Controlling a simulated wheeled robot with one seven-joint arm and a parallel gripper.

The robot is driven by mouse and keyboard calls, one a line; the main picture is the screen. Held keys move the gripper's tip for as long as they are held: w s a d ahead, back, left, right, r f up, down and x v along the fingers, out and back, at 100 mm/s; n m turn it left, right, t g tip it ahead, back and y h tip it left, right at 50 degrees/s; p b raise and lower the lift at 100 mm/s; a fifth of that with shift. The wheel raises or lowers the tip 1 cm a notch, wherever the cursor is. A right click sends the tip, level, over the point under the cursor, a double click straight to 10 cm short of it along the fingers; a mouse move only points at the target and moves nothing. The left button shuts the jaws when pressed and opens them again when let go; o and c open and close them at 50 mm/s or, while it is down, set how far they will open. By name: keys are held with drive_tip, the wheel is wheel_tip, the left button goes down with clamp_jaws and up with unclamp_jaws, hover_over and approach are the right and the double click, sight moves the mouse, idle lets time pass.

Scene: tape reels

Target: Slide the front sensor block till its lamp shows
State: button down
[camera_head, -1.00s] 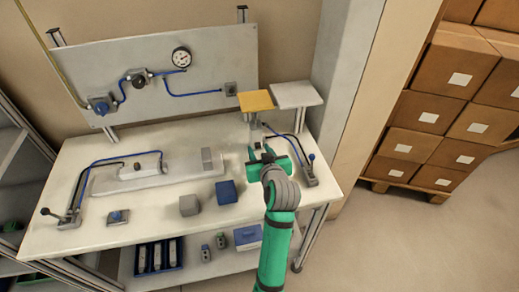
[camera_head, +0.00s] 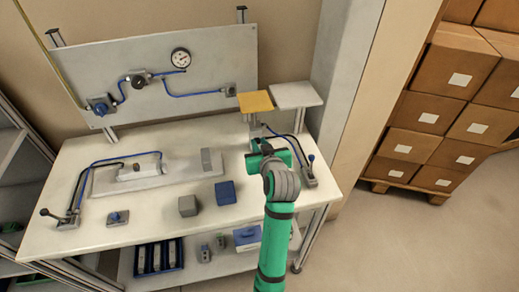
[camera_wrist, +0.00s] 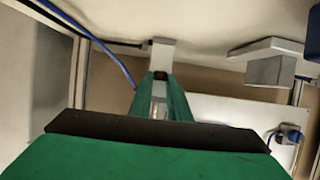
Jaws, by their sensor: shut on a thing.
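My gripper (camera_head: 263,147) is over the right back part of the bench, beside the column under the yellow plate. In the wrist view, its green fingers (camera_wrist: 161,80) are closed on a small grey block (camera_wrist: 162,54). That block fits the front sensor block, but its edges are partly hidden by the fingers. A thin dark rod runs to its left. In the head view, my gripper and arm cover the block. I see no lit lamp in either view.
A lever valve (camera_head: 310,179) with a blue hose stands just right of my gripper. A grey block (camera_head: 187,206) and a blue block (camera_head: 226,192) stand to the left. The yellow plate (camera_head: 255,101) and white plate (camera_head: 297,94) are behind. The bench's front strip (camera_head: 170,228) is clear.

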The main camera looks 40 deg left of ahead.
wheel_tip(320, 180, up, 3)
drive_tip(key=shift+f, duration=0.1)
drive_tip(key=c, duration=1.6)
unclamp_jaws()
drive_tip(key=shift+c, duration=0.2)
drive_tip(key=shift+f, duration=0.1)
drive_tip(key=shift+d, duration=0.1)
drive_tip(key=v, duration=1)
drive_tip(key=shift+s+d, duration=0.2)
drive_tip(key=shift+s, duration=0.1)
